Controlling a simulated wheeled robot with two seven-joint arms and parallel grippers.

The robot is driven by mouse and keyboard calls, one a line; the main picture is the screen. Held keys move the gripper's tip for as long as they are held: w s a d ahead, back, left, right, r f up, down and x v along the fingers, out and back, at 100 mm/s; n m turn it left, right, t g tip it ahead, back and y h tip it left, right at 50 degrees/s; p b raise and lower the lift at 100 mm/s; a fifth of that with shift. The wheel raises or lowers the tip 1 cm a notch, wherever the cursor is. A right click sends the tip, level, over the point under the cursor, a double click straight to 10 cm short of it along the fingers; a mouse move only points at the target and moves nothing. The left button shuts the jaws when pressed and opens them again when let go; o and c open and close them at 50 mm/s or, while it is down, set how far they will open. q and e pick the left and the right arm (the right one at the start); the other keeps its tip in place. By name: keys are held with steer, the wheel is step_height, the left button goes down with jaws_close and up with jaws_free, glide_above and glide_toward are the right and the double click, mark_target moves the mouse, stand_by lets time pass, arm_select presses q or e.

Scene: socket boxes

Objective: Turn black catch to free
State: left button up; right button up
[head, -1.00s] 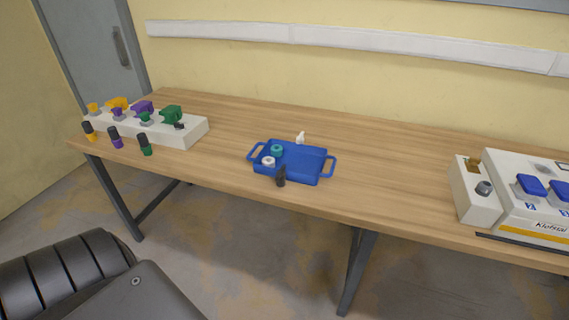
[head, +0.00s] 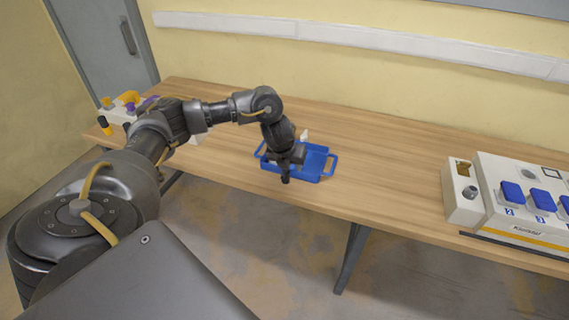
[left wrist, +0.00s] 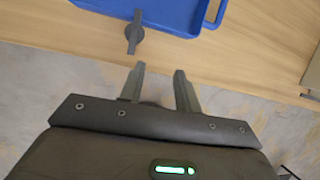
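The black catch (head: 286,179) is at the front side of the blue tray (head: 314,172), near the table's front edge. In the left wrist view the catch (left wrist: 133,33) shows as a dark grey knob with a narrow bar, beside the tray's edge (left wrist: 170,27). My left gripper (head: 287,160) is over the front of the tray, and hides part of it and of the catch. In the left wrist view its two fingers (left wrist: 160,68) are apart with nothing between them. The catch lies beyond the fingertips, towards the left finger, and apart from them. My right gripper is not in view.
A white bottle-like item (head: 304,135) stands at the tray's back. A white socket box (head: 520,205) with blue lids stands at the right. Another white box (head: 196,137) with coloured plugs at the left is partly behind my left arm. The wooden table (head: 390,170) between tray and right box is clear.

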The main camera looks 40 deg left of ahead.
mark_target(285, 171)
arm_select(q)
steer(key=s+a+r+y, duration=0.1)
steer(key=a+r, duration=0.2)
steer(key=a, duration=0.1)
steer(key=shift+m, duration=0.3)
steer(key=p+x, duration=0.1)
steer(key=x, duration=1)
steer(key=shift+s+d, duration=0.15)
steer(key=shift+s, duration=0.05)
steer(key=shift+p, duration=0.3)
jaws_close()
